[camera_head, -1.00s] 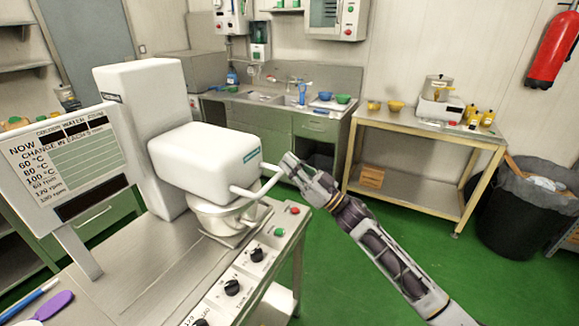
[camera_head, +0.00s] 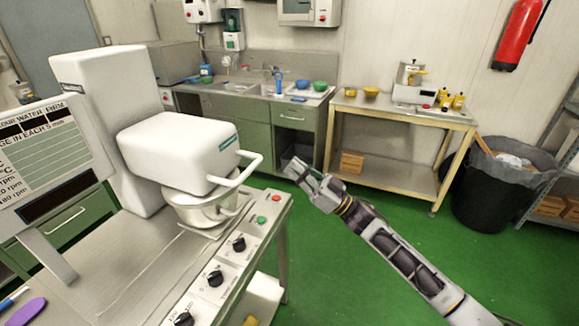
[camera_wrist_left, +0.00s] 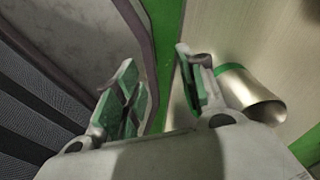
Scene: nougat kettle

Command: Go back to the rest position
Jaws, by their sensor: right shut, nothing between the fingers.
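The white kettle mixer (camera_head: 178,152) stands on the bench at left, with its light bar handle (camera_head: 247,168) sticking out to the right. The metal bowl (camera_head: 205,210) sits under its head. My right gripper (camera_head: 291,167) is shut and empty, in the air to the right of the handle and apart from it. My left gripper (camera_wrist_left: 158,72) shows only in the left wrist view. Its green-padded fingers stand apart with nothing held between them.
The bench's control panel (camera_head: 222,268) has black knobs and green and red buttons. A steel side table (camera_head: 385,182) with a scale and yellow bottles stands behind. A black bin (camera_head: 492,200) is at right. The green floor (camera_head: 345,265) between is clear.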

